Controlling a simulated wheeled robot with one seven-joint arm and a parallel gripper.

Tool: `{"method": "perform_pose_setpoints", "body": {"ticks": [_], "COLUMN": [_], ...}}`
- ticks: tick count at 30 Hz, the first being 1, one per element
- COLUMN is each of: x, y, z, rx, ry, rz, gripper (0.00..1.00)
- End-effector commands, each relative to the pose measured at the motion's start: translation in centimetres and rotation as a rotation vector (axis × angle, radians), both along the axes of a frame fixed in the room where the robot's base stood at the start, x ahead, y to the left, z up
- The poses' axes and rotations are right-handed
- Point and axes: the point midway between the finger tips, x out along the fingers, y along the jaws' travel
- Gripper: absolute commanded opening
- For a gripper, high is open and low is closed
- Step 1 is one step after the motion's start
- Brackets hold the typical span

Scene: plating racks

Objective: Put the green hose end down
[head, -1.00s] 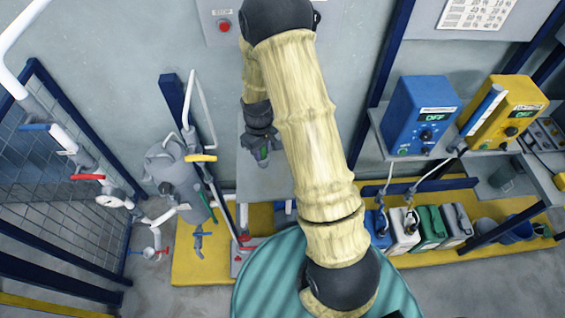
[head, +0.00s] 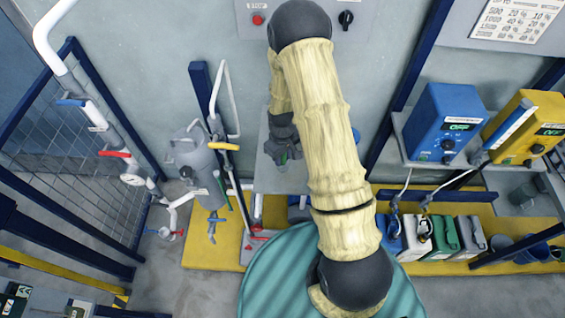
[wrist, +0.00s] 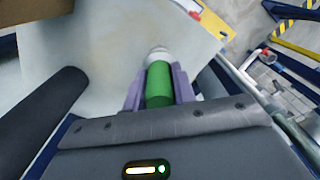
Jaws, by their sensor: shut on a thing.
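My gripper (wrist: 158,90) is shut on the green hose end (wrist: 158,84) in the wrist view. The green part lies between the two purple fingers, with a pale tip pointing away from me. A light flat panel or surface (wrist: 110,40) lies beyond the tip; I cannot tell whether they touch. In the head view my gripper (head: 283,157) is small, left of my forearm, in front of a grey panel (head: 270,182). A bit of green shows at its fingers. The rest of the hose is hidden.
A grey filter vessel (head: 197,165) with white pipes and coloured valves stands at left, beside a mesh fence (head: 75,150). Blue (head: 440,122) and yellow (head: 525,128) control boxes sit on a shelf at right. Several canisters (head: 443,235) stand on a yellow platform below.

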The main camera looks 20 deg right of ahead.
Motion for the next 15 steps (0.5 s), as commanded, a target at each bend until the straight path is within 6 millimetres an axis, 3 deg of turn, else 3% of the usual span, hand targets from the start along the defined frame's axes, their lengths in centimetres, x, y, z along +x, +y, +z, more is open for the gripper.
{"method": "perform_pose_setpoints", "body": {"ticks": [5, 15], "x": [-0.1, -0.1], "y": [0.0, 0.0], "z": [-0.7, -4.1], "rx": [0.0, 0.0], "ry": [0.002, 0.001], "rz": [0.0, 0.0], "gripper": [0.0, 0.0]}}
